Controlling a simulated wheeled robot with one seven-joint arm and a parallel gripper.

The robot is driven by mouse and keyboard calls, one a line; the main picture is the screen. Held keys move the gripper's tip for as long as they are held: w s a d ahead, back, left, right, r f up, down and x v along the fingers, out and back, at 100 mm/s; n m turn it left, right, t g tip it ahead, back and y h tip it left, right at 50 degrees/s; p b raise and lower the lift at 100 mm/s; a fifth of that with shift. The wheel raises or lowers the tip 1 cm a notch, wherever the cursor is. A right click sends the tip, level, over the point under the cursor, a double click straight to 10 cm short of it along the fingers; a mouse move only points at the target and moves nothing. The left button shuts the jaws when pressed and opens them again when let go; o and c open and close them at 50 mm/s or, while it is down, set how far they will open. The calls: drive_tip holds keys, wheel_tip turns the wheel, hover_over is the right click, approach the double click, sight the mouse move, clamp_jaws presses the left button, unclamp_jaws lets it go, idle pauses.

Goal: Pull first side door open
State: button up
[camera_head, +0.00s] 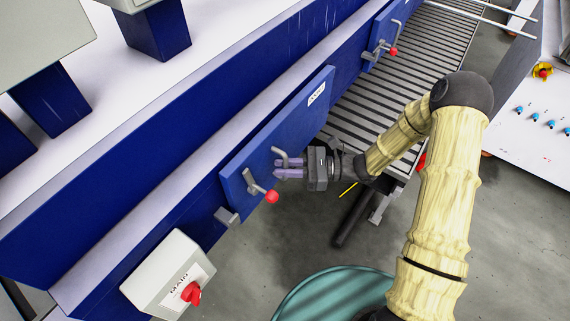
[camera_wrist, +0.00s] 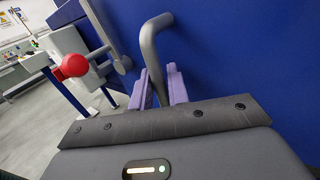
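The nearer blue side door (camera_head: 245,180) is on the machine's side, with a white label near its far end. It carries a bent grey handle (camera_head: 281,154) and a latch lever with a red knob (camera_head: 271,196). My gripper (camera_head: 288,168) is at the handle, its purple fingers pointing at the door. In the wrist view, the grey handle bar (camera_wrist: 151,52) runs down between the two fingers (camera_wrist: 160,88), which look closed on it. The red knob (camera_wrist: 74,65) is to the left, clear of the fingers. I cannot tell whether the door is ajar.
A grey MAIN switch box (camera_head: 165,270) with a red knob is at lower left. A second blue door (camera_head: 380,30) with a similar handle is farther along. Slatted bed (camera_head: 410,70) lies behind my arm. Open grey floor (camera_head: 265,260) lies in front of the door.

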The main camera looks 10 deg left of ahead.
drive_tip(key=shift+a, duration=0.1)
clamp_jaws()
drive_tip(key=shift+d+g, duration=0.2)
drive_tip(key=shift+g, duration=0.1)
